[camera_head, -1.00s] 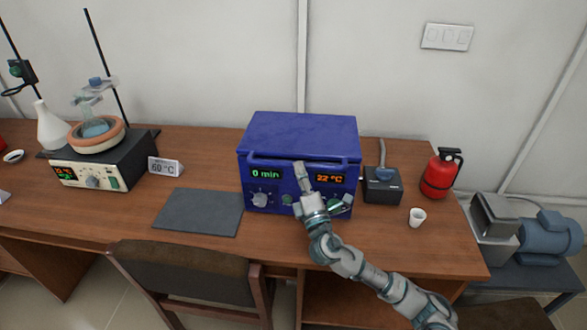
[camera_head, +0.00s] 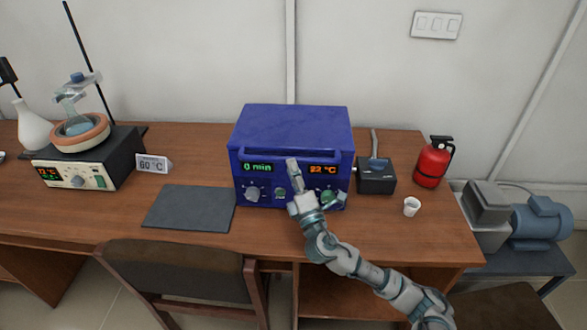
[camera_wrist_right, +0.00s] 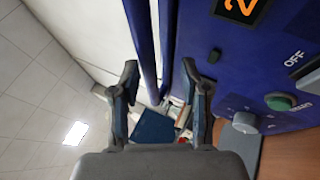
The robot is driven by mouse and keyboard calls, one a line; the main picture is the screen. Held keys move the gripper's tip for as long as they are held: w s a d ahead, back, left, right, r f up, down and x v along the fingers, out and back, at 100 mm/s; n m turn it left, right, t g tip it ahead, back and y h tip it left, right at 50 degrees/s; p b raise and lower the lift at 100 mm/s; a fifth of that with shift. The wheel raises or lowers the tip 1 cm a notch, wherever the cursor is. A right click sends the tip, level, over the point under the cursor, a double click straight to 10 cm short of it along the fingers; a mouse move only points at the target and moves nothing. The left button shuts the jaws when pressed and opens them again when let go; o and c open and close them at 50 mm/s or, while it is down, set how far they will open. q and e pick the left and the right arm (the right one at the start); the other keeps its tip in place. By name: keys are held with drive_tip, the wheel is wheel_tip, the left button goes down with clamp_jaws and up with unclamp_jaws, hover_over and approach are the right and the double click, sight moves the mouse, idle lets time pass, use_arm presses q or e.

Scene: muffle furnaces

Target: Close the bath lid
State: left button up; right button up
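The blue bath (camera_head: 240,192) stands on the table in the middle of the head view. Its lid (camera_head: 290,124) looks flat and level on top. A blue handle bar (camera_head: 255,154) runs along the upper front, and a blue bar (camera_wrist_right: 144,45) also shows in the right wrist view. My right gripper (camera_head: 293,166) is in front of the bath, at the handle bar. In the right wrist view its fingers (camera_wrist_right: 160,75) are apart, with the bar appearing between them; contact cannot be told. My left gripper is not in view.
A dark grey mat (camera_head: 190,208) lies left of the bath. A small black device (camera_head: 376,182), a white cup (camera_head: 411,207) and a red extinguisher (camera_head: 432,164) stand to its right. A heater with a flask (camera_head: 80,173) is at the far left. A chair (camera_head: 180,270) stands in front.

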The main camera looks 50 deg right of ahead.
drive_tip(key=shift+w+d+r, duration=0.1)
drive_tip(key=shift+r, duration=0.05)
idle(0.4)
drive_tip(key=v, duration=1.2)
drive_tip(key=shift+f, duration=0.25)
drive_tip(key=shift+w, duration=0.1)
